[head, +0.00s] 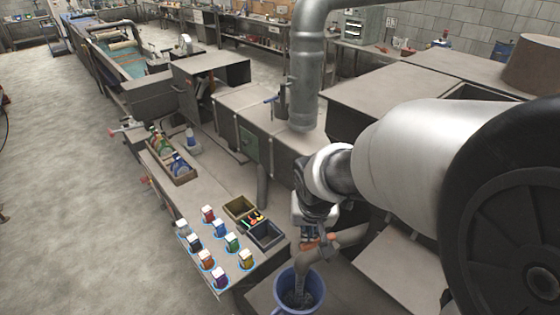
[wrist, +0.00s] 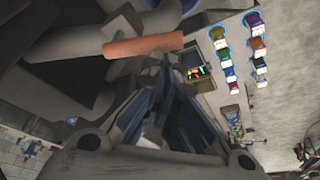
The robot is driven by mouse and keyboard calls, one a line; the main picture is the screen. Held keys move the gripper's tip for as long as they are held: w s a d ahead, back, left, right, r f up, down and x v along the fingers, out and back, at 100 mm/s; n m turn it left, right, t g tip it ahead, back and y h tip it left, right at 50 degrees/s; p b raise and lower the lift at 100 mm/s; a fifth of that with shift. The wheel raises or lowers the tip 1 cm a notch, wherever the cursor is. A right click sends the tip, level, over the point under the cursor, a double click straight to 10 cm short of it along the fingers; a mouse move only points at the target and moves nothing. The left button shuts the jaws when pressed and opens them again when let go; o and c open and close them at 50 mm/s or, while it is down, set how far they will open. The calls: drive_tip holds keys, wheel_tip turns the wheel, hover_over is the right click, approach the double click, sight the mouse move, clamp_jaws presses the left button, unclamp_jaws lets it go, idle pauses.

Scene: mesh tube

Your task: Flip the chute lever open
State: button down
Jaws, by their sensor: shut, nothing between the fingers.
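The chute lever has an orange-red handle (wrist: 143,45), which lies nearly level across the upper middle of the wrist view. In the head view a small part of the orange handle (head: 332,240) shows beside my gripper. The grey chute pipe (head: 352,237) slopes down towards a blue bucket (head: 314,284) below it. My gripper (head: 306,244) is shut and empty. In the wrist view my gripper's fingertips (wrist: 168,68) are close to the handle's right end; I cannot tell whether they touch it. The lever's pivot is not clear.
A bench left of the bucket holds several coloured cartons (head: 232,242), an olive bin (head: 240,208) and a dark bin (head: 265,235). A wooden crate (head: 180,180) of bottles stands farther back. Grey machine housings (head: 375,90) crowd the right. Open floor (head: 80,190) lies left.

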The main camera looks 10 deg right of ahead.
drive_tip(key=shift+s, duration=0.15)
drive_tip(key=shift+a+f, duration=0.1)
drive_tip(key=shift+a, duration=0.05)
drive_tip(key=shift+a+b, duration=0.35)
drive_tip(key=shift+a, duration=0.35)
